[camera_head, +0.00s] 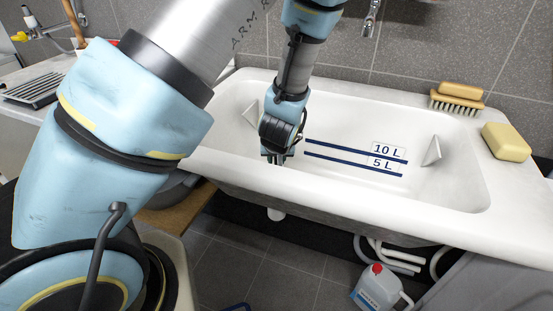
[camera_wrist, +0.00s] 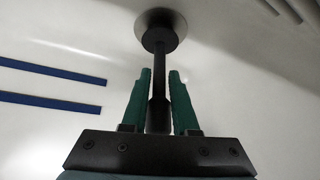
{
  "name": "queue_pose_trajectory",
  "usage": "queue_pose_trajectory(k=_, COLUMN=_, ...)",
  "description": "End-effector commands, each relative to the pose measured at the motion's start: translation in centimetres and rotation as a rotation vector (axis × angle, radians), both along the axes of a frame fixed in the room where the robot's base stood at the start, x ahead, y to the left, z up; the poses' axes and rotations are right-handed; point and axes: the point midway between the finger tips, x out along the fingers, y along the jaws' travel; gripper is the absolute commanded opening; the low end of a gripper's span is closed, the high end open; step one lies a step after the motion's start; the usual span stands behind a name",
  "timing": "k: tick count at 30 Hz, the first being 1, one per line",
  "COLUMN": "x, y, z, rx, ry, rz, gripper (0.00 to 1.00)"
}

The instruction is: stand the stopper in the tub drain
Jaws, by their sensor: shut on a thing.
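The stopper (camera_wrist: 157,72) is a black stem with a wider dark round head at its far end, seen in the wrist view. My gripper (camera_wrist: 160,78) is shut on the stem between its two teal fingers. The stopper's head lies over the drain (camera_wrist: 173,24), a pale metal ring, and covers part of it. I cannot tell whether the head sits in the drain or is just short of it. In the head view my gripper (camera_head: 275,158) reaches down into the white tub (camera_head: 455,195), behind the front rim; the stopper and drain are not clearly visible there.
Blue level lines with a "10 L / 5 L" label (camera_head: 388,155) mark the tub wall. A brush (camera_head: 458,96) and a yellow sponge (camera_head: 506,142) lie on the right rim. A jug (camera_head: 377,289) stands on the floor. A tap (camera_head: 370,18) hangs above the back.

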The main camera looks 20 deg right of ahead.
Motion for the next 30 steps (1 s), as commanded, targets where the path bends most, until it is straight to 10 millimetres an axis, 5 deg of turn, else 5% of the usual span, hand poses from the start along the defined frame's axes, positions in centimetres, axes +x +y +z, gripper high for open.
queue_pose_trajectory(k=14, x=-0.20, y=0.17, z=-0.11, rx=0.005, ry=0.004, rz=-0.001, gripper=0.00)
queue_pose_trajectory(k=15, x=-0.21, y=0.16, z=-0.10, rx=0.005, ry=0.004, rz=-0.001, gripper=0.29)
queue_pose_trajectory(k=24, x=-0.23, y=0.17, z=-0.09, rx=0.006, ry=0.005, rz=-0.001, gripper=0.62)
queue_pose_trajectory(k=30, x=-0.25, y=0.18, z=-0.11, rx=0.006, ry=0.005, rz=-0.001, gripper=0.62)
